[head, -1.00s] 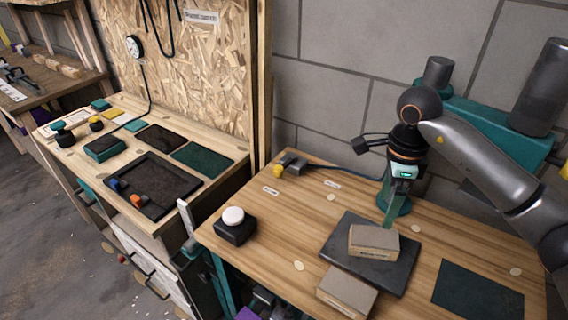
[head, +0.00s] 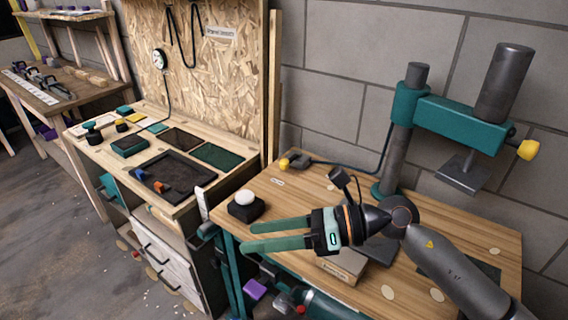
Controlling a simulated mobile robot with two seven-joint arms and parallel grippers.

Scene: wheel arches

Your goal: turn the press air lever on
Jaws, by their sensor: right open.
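The press air lever (head: 284,163) is a small yellow handle on a grey valve at the back left of the press table (head: 300,189). A dark hose runs from the valve to the press (head: 440,105), a teal frame with a grey column and cylinder. My right gripper (head: 248,237) is open and empty, its two long teal fingers pointing left over the table's front left edge. It is in front of the lever and well apart from it. My left gripper is not in view.
A black box with a white button (head: 245,206) stands just behind my right fingers. A cardboard-coloured block (head: 345,265) is partly hidden by the gripper. The table between button box and valve is mostly clear. A second workbench (head: 205,196) with trays stands to the left.

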